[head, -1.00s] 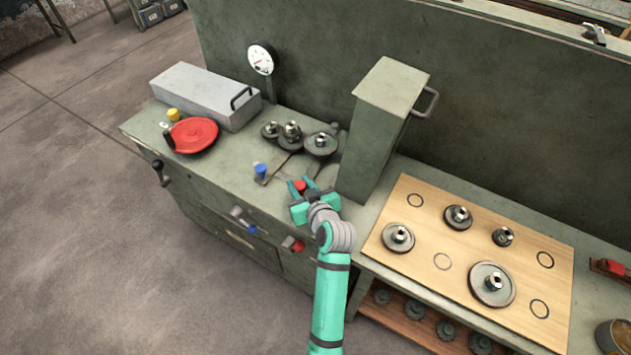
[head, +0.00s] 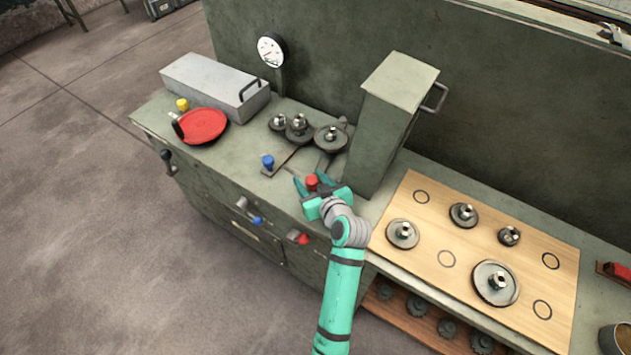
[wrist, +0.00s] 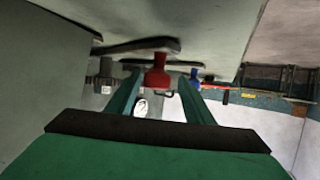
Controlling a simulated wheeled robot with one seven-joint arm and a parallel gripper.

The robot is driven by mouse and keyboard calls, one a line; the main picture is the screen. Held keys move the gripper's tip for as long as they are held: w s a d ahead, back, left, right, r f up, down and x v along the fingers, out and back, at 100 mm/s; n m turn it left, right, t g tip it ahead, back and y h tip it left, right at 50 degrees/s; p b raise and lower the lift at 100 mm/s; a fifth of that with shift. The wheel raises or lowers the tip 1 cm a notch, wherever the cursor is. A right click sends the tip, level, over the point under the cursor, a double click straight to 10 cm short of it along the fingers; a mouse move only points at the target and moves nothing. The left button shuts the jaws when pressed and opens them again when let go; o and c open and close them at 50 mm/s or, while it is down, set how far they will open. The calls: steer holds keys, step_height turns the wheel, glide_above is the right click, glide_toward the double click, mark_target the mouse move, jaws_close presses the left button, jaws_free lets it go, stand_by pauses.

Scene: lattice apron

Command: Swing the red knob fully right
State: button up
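The red knob (head: 311,182) stands on the bench top at the end of a dark lever, near the front edge and left of the tall green box. My gripper (head: 312,184) is at the knob, with a finger on either side. In the wrist view the knob (wrist: 158,76) shows between the two fingers (wrist: 160,92), with a gap on each side. The gripper is open and no clear contact shows. The lever's pivot end is hard to make out.
A blue knob (head: 268,161) on another lever stands to the left. Stacked discs (head: 300,128) sit behind. The tall green box (head: 393,122) rises close on the right. Another red knob (head: 303,239) is on the cabinet front below. A pegboard (head: 445,205) lies farther right.

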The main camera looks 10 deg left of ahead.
steer(key=v, duration=1)
steer(key=shift+s+d, duration=0.2)
steer(key=shift+s, duration=0.1)
